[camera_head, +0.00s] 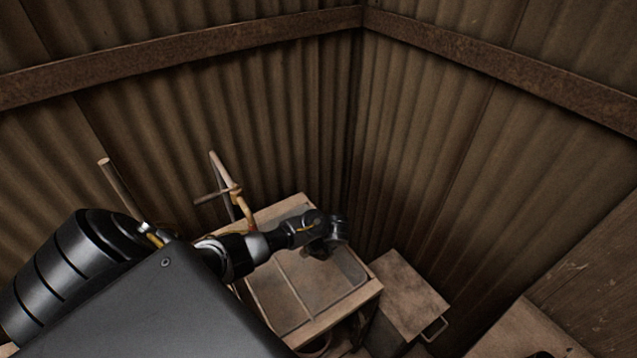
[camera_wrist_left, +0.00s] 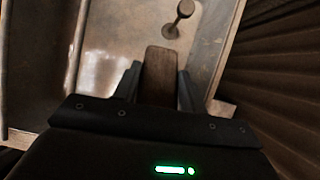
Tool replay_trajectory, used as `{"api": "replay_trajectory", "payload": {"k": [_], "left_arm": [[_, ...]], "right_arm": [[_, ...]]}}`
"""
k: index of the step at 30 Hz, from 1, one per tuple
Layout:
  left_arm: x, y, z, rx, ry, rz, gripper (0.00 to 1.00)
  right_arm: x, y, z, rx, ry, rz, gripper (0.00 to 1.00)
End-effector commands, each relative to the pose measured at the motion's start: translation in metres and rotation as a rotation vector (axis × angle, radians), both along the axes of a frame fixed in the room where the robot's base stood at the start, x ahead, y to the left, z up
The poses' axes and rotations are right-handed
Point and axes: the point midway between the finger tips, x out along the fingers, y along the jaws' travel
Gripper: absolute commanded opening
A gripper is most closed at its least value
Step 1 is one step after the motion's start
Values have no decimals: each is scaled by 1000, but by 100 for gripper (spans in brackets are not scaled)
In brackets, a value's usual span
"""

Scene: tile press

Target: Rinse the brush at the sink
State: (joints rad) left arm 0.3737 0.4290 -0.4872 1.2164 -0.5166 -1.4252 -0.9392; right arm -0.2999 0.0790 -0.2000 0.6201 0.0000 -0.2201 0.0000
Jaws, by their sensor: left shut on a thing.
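My left gripper (camera_head: 328,243) reaches over the sink (camera_head: 371,292), a basin in a wooden frame, in the head view. In the left wrist view my left gripper (camera_wrist_left: 158,85) is shut on a flat brown wooden piece, which looks like the handle of the brush (camera_wrist_left: 158,72). The rest of the brush is hidden or cannot be made out. Beyond it a small round-headed post (camera_wrist_left: 184,10) stands in the basin. I cannot tell whether the brush touches the basin. My right gripper is not in view.
A wooden box or stool with a metal handle (camera_head: 408,290) stands right of the sink. A wooden post with a crosspiece and a yellowish pipe (camera_head: 241,205) rises behind the sink. Corrugated walls (camera_head: 280,110) meet close behind it.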

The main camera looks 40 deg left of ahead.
Motion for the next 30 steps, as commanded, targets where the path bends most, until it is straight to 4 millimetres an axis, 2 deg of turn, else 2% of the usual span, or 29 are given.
{"api": "replay_trajectory", "payload": {"k": [1, 3, 12, 30], "left_arm": [[0, 0, 9, 0, 0, 0, 17], [0, 0, 15, 1, 0, 0, 17], [0, 0, 34, -1, -1, 0, 17], [0, 0, 36, 0, 0, 0, 17]], "right_arm": [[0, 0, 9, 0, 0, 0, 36], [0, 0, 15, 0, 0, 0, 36], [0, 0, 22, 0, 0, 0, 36], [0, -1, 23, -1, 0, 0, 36]]}}
